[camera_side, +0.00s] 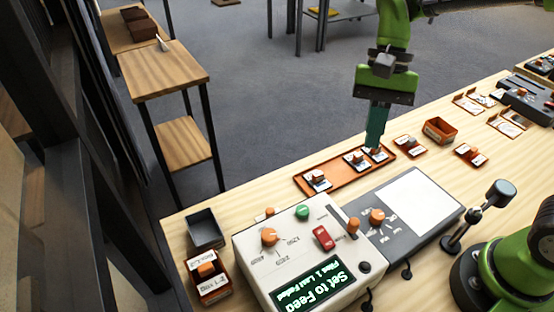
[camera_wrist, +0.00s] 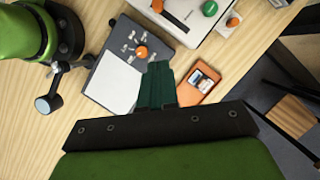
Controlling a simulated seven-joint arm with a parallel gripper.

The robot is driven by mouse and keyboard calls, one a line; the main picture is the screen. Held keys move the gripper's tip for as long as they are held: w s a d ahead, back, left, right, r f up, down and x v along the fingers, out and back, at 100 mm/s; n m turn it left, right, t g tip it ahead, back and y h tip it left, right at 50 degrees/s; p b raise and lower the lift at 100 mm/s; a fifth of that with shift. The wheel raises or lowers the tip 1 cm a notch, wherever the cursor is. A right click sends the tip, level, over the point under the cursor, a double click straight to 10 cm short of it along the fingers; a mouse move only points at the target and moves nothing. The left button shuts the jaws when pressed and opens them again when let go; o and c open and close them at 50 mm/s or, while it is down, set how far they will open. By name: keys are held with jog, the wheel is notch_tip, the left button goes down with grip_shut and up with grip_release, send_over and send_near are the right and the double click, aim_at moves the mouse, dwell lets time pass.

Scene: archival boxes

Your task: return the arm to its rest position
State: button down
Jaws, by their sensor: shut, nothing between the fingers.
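My gripper (camera_side: 375,140) is on my green arm, pointing down over the orange tray (camera_side: 345,178) on the wooden table. Its dark teal fingers are shut with nothing between them. In the side view the fingertips overlap the small white-and-orange pieces at the tray's right end; I cannot tell how high above them they are. In the wrist view the shut fingers (camera_wrist: 158,82) reach up from the dark gripper body, between the grey panel with the white pad (camera_wrist: 111,82) and the orange tray (camera_wrist: 207,76).
A beige machine (camera_side: 290,250) with knobs and a lit display stands at the front. A black post with a round head (camera_side: 500,193) stands at the right. Small cards, an orange box (camera_side: 439,130) and a dark grey bin (camera_side: 205,230) are on the table. A wooden shelf (camera_side: 163,70) is behind.

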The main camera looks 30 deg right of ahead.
jog(key=s+d+r+n+t+h, duration=0.1)
jog(key=s+d+r+n+t, duration=0.2)
jog(key=s+d+n+t, duration=0.2)
jog(key=s+d+t, duration=0.1)
jog(key=d+t, duration=0.2)
jog(key=t, duration=0.2)
jog(key=shift+d+r, duration=0.25)
jog(key=shift+d, duration=0.15)
jog(key=c, duration=1.8)
grip_release()
